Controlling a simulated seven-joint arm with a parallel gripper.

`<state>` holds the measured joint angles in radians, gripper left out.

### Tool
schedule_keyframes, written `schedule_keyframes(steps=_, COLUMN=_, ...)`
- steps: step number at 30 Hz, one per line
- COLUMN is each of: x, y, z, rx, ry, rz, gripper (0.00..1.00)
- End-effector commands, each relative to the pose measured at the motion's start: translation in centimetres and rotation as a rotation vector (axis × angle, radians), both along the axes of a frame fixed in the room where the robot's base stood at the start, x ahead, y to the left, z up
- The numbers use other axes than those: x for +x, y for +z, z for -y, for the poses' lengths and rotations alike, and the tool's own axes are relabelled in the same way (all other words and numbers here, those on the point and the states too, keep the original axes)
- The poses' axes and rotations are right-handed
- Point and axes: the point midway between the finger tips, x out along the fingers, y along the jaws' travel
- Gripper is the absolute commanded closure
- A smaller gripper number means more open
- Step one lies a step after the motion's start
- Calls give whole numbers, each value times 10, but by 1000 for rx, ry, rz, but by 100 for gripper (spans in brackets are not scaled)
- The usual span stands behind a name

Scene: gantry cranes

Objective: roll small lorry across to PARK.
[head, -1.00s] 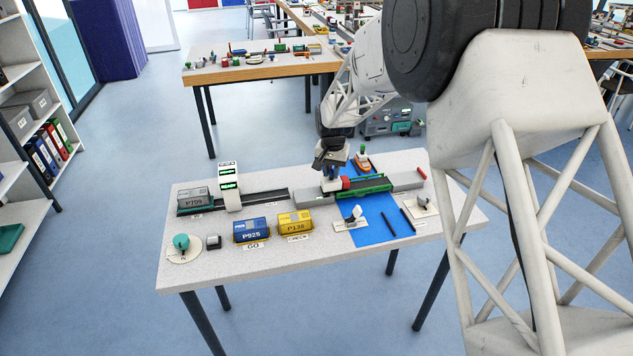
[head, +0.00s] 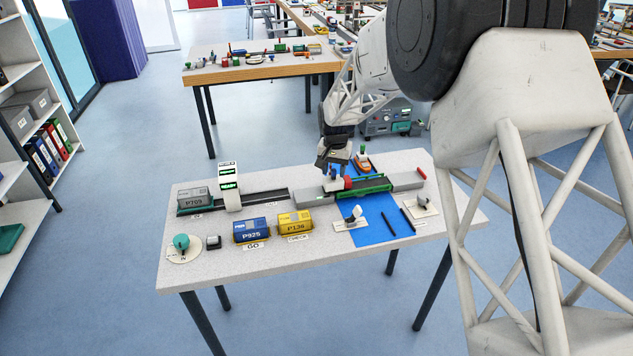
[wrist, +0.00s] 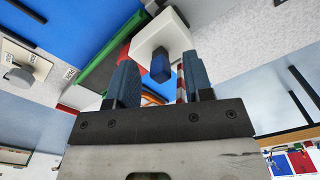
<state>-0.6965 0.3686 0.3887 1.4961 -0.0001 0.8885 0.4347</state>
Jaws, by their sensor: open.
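The small lorry (head: 347,182) seems to be the white and red piece at the left end of the green bridge (head: 375,185), partly hidden by my gripper. In the wrist view a white block (wrist: 158,32) with a blue peg (wrist: 160,66) shows just beyond the fingers; the peg lies between them, with gaps on both sides. A bit of red shows beside the right finger. My gripper (head: 333,172) is open, close above the white piece; its fingers also show in the wrist view (wrist: 160,80).
The bridge spans a blue strip (head: 368,228) between grey blocks (head: 408,180). A red stop (head: 421,172) stands at the far right and an orange boat (head: 362,163) behind. A white crane (head: 229,186), blue container (head: 251,231) and yellow container (head: 295,224) are at left.

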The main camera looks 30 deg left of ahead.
Motion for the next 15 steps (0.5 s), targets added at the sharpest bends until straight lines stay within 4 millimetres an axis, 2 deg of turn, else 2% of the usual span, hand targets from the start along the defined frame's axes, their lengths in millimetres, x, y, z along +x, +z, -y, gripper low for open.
schedule_keyframes(steps=15, x=0, y=36, z=0, rx=1, ry=0, rz=1, gripper=53)
